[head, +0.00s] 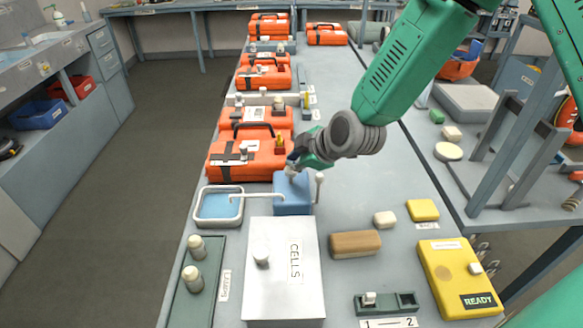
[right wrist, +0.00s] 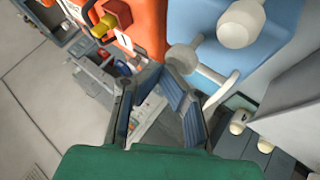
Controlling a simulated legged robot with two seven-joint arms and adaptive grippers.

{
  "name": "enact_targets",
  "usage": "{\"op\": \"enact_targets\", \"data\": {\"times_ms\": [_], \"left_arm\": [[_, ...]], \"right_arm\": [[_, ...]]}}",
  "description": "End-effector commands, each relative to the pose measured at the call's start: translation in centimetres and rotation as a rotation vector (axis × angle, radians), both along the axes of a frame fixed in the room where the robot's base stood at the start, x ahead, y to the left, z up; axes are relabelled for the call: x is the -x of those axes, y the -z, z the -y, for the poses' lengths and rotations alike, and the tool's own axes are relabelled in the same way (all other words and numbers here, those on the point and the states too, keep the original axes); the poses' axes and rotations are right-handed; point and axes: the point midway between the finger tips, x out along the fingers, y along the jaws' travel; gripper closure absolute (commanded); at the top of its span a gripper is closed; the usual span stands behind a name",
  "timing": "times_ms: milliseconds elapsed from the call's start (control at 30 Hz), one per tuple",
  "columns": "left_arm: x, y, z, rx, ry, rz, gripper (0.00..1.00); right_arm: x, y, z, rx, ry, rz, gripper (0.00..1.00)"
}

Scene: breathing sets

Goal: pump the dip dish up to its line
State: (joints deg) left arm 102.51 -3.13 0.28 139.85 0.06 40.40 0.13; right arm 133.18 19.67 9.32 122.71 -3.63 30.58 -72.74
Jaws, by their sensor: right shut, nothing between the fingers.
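The dip dish (head: 217,223) is a shallow white-rimmed tray with blue inside, at the left edge of the bench. I cannot make out its line or the exact level. To its right stands a blue pump box (head: 291,197), with a thin white spout (head: 256,196) reaching left over the dish. A white knob is on the box's top, partly behind my gripper. My right gripper (head: 293,164) is shut and empty, just above the pump top; I cannot tell whether it touches. The right wrist view shows the blue box (right wrist: 265,60) with white round parts. My left gripper is out of view.
Orange cases (head: 247,155) line the bench behind the pump. A white CELLS box (head: 300,275) stands in front, with a green lamp tray (head: 205,285) to its left. A brown block (head: 354,244) and a yellow READY unit (head: 458,280) lie right.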

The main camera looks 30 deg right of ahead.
Motion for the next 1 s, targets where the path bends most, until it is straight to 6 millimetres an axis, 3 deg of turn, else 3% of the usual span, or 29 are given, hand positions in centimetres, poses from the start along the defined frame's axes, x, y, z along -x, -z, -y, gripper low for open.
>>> {"op": "enact_targets", "data": {"times_ms": [1000], "left_arm": [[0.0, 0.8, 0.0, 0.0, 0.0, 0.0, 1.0]], "right_arm": [[0.0, 1.3, 0.0, 0.0, 0.001, -0.002, 1.0]]}}
